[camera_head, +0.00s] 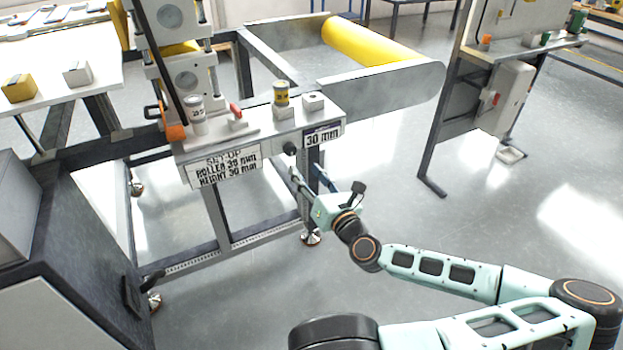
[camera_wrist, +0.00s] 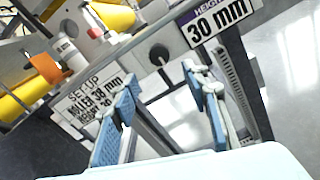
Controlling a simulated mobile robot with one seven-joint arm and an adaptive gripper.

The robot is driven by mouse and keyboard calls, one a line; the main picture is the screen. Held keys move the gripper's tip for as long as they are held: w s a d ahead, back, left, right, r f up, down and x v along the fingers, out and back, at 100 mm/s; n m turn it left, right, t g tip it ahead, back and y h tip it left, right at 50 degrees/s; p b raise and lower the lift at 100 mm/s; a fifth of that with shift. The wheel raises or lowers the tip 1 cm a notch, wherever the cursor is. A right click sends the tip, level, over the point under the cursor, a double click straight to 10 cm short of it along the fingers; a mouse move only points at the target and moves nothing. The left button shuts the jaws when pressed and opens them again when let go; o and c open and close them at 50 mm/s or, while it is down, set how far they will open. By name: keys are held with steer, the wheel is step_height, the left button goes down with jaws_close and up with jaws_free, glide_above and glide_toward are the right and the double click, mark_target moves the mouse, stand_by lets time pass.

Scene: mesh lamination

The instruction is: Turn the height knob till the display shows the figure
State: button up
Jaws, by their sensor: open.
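The height knob (camera_head: 290,149) is a small black knob on the front of the machine's grey panel. In the wrist view the knob (camera_wrist: 159,53) lies ahead of the gap between my fingers. The height display (camera_head: 322,137) to its right reads 30 mm, also clear in the wrist view (camera_wrist: 217,22). A set-up sign (camera_head: 226,168) left of the knob reads roller 38 mm, height 30 mm; its digits are slightly blurred. My gripper (camera_head: 309,178) is open, just below and in front of the knob. Its blue-padded fingers (camera_wrist: 160,100) are apart with nothing between them.
On the machine's ledge stand a white cylinder (camera_head: 195,113), a red-handled part (camera_head: 236,115), a yellow-banded cylinder (camera_head: 281,93) and a white block (camera_head: 313,102). A yellow roll (camera_head: 359,42) lies behind. A grey cabinet (camera_head: 75,270) stands at left.

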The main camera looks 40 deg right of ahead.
steer(key=shift+v, duration=1.2)
